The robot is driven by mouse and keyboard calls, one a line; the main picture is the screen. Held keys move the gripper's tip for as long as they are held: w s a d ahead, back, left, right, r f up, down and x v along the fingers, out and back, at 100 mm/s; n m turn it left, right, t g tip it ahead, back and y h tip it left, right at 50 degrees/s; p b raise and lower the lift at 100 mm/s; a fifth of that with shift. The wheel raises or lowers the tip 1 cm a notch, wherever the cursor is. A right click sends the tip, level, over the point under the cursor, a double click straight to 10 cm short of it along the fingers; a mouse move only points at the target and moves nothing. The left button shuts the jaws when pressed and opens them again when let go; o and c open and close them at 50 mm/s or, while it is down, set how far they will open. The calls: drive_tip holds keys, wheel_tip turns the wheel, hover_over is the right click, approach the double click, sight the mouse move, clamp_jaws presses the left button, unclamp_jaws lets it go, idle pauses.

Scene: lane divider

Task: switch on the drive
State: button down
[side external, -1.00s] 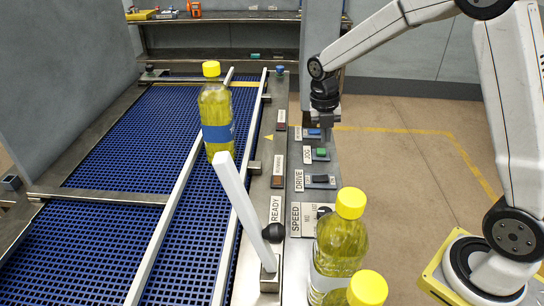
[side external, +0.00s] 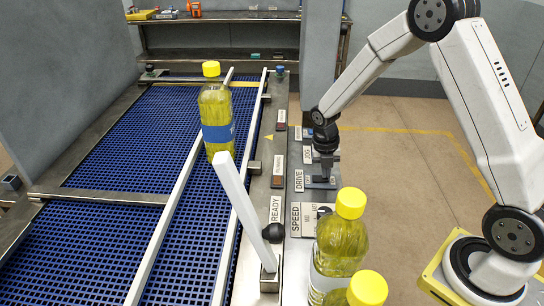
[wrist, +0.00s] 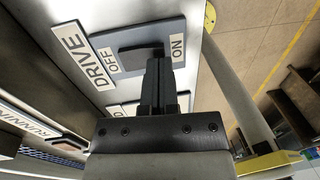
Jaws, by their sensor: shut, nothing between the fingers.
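The drive switch is a black rocker (wrist: 138,50) on a grey-blue plate, between an OFF label (wrist: 108,60) and an ON label (wrist: 178,49) in the wrist view. The DRIVE label (wrist: 75,50) is beside it; this label also shows in the side view (side external: 299,180). My gripper (wrist: 156,62) is shut and empty, with its fingertips at the ON end of the rocker. They hide part of that end. I cannot tell whether they touch it or which way the rocker is tilted. In the side view my gripper (side external: 324,180) points down over the drive plate and mostly hides the switch.
A speed knob (side external: 323,212) and two yellow-capped bottles (side external: 341,240) are at the panel's near end. Another bottle (side external: 216,120) stands on the blue conveyor (side external: 120,140) beside white lane rails. A white lever (side external: 240,200) rises from the conveyor's edge.

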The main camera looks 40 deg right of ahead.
idle(0.3)
drive_tip(key=shift+s+d+f, duration=0.1)
drive_tip(key=shift+f, duration=0.2)
idle(0.3)
drive_tip(key=shift+w+a+r, duration=0.3)
drive_tip(key=shift+w+a, duration=0.25)
drive_tip(key=shift+r, duration=0.1)
wheel_tip(320, 180, up, 14)
drive_tip(key=s+d, duration=0.1)
idle(0.9)
drive_tip(key=shift+s, duration=0.15)
